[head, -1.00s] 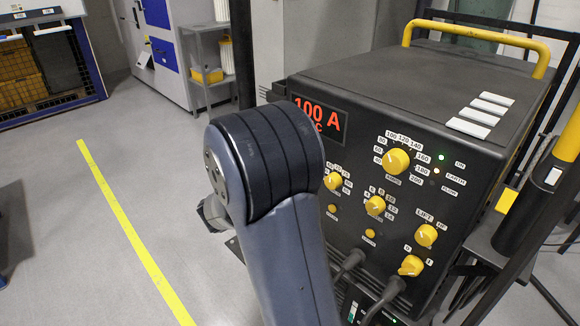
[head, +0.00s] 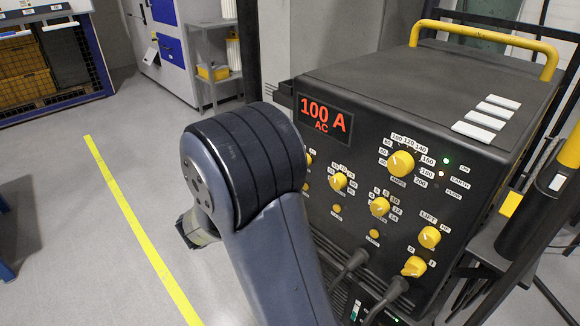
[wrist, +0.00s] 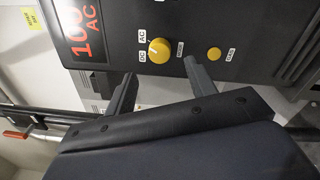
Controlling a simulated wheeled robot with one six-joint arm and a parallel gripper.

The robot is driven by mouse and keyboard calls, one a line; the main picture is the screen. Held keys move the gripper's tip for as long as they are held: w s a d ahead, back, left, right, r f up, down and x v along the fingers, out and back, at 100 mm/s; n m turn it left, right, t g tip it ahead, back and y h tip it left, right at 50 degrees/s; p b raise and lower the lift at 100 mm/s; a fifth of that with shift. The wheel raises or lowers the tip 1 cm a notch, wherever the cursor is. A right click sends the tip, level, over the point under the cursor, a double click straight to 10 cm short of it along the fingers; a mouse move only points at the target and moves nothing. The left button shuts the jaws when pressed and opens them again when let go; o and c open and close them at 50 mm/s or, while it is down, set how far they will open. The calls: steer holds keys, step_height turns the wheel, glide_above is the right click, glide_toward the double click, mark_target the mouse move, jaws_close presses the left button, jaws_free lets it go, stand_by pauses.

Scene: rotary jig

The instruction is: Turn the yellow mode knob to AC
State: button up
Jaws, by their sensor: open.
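The yellow mode knob (wrist: 159,47) is in the upper middle of the wrist view, with AC and DC labels to its left and a third label to its right. Its white mark appears to point toward the AC side. In the head view only a sliver of a yellow knob (head: 308,158) shows past my arm. The display (head: 325,119) reads "100 A AC". My gripper (wrist: 160,70) is open and empty. Its two fingers are spread below the knob in the wrist view, apart from it. The head view hides the fingers behind my arm.
A yellow button (wrist: 214,54) sits right of the mode knob in the wrist view. The welder panel carries several other yellow knobs, including the amps knob (head: 401,163). Cables plug in low on the front. Open floor with a yellow line (head: 140,225) lies left.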

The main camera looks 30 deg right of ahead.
steer(key=shift+s+a+f, duration=0.1)
steer(key=shift+s+a, duration=0.1)
steer(key=shift+a, duration=0.9)
steer(key=shift+s+a, duration=0.15)
steer(key=shift+a, duration=0.95)
steer(key=w+d+b, duration=0.1)
steer(key=d, duration=0.9)
steer(key=shift+w+d+r, duration=0.3)
steer(key=shift+w, duration=0.1)
steer(key=shift+a, duration=0.1)
